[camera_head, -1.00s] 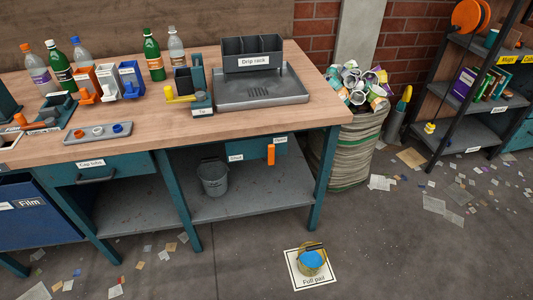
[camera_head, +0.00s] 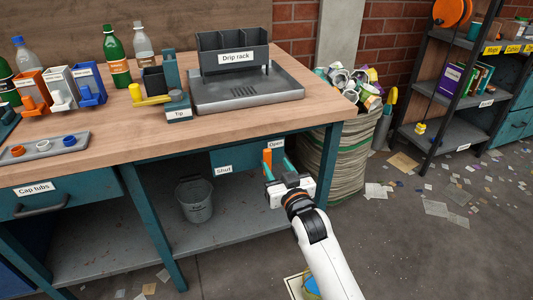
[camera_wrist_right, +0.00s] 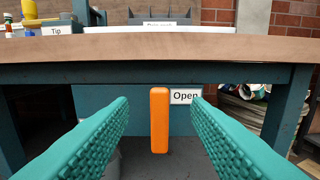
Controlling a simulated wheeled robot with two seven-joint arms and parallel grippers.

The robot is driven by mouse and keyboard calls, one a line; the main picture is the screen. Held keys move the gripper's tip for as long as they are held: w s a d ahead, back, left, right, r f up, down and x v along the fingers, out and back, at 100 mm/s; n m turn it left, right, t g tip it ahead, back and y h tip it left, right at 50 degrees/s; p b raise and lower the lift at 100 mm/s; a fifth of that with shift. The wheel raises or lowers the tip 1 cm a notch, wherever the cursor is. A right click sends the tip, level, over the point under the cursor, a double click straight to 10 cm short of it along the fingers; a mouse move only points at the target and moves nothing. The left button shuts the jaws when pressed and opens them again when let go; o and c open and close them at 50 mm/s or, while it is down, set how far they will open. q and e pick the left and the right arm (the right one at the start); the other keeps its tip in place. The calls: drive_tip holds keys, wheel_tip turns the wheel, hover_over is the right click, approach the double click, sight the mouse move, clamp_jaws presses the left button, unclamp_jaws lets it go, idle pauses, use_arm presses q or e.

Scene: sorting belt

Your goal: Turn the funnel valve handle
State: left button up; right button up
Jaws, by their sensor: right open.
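The orange valve handle (camera_head: 267,158) hangs upright at the front of a teal box (camera_head: 228,158) under the bench top. It also shows in the right wrist view (camera_wrist_right: 160,120), upright and just left of the "Open" label (camera_wrist_right: 184,96). The "Shut" label (camera_head: 223,170) is to the left on the box. My right gripper (camera_head: 278,168) is open, with its teal fingers pointing at the handle. In the right wrist view the handle appears centred between the fingers, with gaps on both sides. Whether the fingertips reach past it is unclear. My left gripper is out of view.
The bench top (camera_head: 150,135) overhangs just above the handle, with a teal leg (camera_head: 323,165) to the right. A grey bucket (camera_head: 195,200) stands on the lower shelf. A drip rack (camera_head: 233,55) and tip stand (camera_head: 178,105) are on top. A full sack (camera_head: 335,160) stands right.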

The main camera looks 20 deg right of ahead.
sight(268, 152)
drive_tip(key=w+b, duration=0.1)
drive_tip(key=w, duration=0.4)
drive_tip(key=shift+w+a, duration=0.1)
drive_tip(key=shift+w, duration=0.15)
drive_tip(key=shift+w+f, duration=0.1)
drive_tip(key=shift+w, duration=0.85)
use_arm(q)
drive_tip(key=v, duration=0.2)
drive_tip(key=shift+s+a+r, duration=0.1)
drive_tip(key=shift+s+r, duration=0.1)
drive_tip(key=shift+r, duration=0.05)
use_arm(e)
drive_tip(key=shift+w, duration=0.45)
clamp_jaws()
